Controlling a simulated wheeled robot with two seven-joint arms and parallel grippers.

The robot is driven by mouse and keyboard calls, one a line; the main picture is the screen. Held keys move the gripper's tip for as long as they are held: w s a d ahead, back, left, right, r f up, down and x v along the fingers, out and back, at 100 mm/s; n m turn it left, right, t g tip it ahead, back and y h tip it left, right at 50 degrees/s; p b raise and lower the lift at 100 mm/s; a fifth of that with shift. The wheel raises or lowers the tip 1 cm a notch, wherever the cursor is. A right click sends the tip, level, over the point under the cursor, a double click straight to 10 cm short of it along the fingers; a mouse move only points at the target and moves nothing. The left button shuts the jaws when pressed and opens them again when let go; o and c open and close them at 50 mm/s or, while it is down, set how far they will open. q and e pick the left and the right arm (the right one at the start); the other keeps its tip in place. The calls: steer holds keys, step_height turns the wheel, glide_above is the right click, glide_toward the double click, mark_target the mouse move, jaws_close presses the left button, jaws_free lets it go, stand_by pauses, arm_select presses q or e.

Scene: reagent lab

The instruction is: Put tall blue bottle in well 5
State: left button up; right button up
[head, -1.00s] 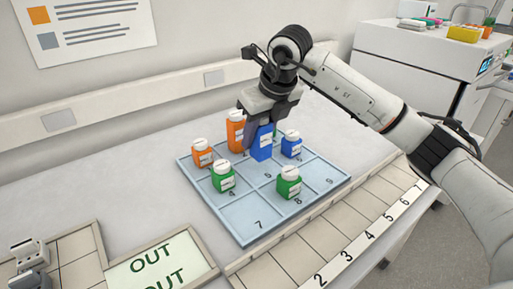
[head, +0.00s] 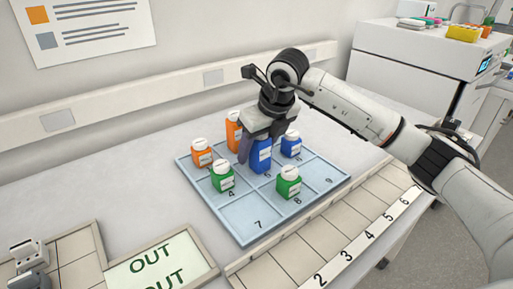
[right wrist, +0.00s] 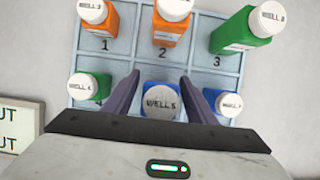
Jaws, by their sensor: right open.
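The tall blue bottle (head: 261,157) stands upright in well 5, the middle compartment of the pale blue tray (head: 253,219). In the right wrist view its white cap, marked WELL 5 (right wrist: 160,102), sits between the fingers. My right gripper (head: 259,150) is open around the bottle from above, one finger on each side. In the right wrist view, small gaps show between the fingers (right wrist: 160,98) and the cap. The bottle's upper part is partly hidden by the gripper in the head view. My left gripper is not in view.
Close neighbours are a green bottle (head: 222,179), a small blue bottle (head: 291,146) and another green bottle (head: 289,184). Orange bottles (head: 202,154) (head: 235,133) stand behind. A tall green bottle (right wrist: 241,36) is in well 3. Wells 7 and 9 look empty. A numbered rack (head: 330,238) lies in front.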

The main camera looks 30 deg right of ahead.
steer(key=v, duration=1.2)
